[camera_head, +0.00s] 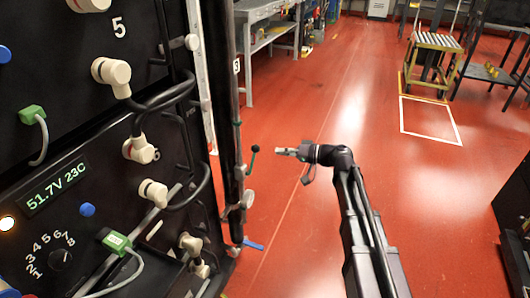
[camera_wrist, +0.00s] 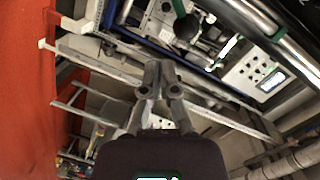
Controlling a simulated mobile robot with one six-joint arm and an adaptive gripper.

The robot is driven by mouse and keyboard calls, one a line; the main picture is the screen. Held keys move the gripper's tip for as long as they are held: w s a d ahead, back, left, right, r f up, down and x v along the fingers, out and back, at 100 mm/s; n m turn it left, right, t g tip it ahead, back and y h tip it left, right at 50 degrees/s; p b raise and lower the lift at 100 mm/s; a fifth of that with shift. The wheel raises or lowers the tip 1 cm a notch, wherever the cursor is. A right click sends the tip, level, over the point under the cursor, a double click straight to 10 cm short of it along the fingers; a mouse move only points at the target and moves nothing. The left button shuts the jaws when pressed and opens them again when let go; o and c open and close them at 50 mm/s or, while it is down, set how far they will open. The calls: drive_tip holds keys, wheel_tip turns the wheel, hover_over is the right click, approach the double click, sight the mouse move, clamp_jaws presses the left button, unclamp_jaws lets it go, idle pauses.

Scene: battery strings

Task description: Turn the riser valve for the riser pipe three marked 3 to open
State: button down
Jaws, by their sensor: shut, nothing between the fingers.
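In the head view a slim vertical riser pipe (camera_head: 237,110) with a white tag marked 3 (camera_head: 236,66) runs along the right edge of the black cabinet. A small lever with a dark green ball end (camera_head: 254,149) sticks out to its right, angled upward. A blue lever (camera_head: 253,245) sits lower, near the pipe's foot. My gripper (camera_head: 282,152) is just right of the green-ended lever, pointing left, with a small gap between them. In the wrist view my gripper (camera_wrist: 158,72) is shut and empty. Which lever is the riser valve handle, I cannot tell for sure.
The black battery cabinet (camera_head: 120,155) fills the left, with pale connectors, cables and a lit display (camera_head: 56,187). A round gauge-like part (camera_head: 248,199) sits on the pipe below the green-ended lever. A grey workbench (camera_head: 268,25) stands behind.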

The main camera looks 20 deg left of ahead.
sight(253, 160)
drive_tip(key=w+d+m+y+b, duration=0.1)
drive_tip(key=w+d+m+b, duration=0.2)
drive_tip(key=m, duration=0.7)
drive_tip(key=shift+d+f+t+y, duration=0.3)
drive_tip(key=shift+d+t, duration=0.1)
drive_tip(key=shift+d, duration=0.8)
drive_tip(key=s+a+r+p, duration=0.1)
drive_tip(key=s+a, duration=0.3)
drive_tip(key=a, duration=0.6)
drive_tip(key=shift+s+a+r+p, duration=0.2)
drive_tip(key=shift+a+p, duration=0.1)
drive_tip(key=shift+a, duration=0.1)
drive_tip(key=shift+s+r, duration=0.1)
drive_tip(key=shift+r, duration=0.05)
idle(0.5)
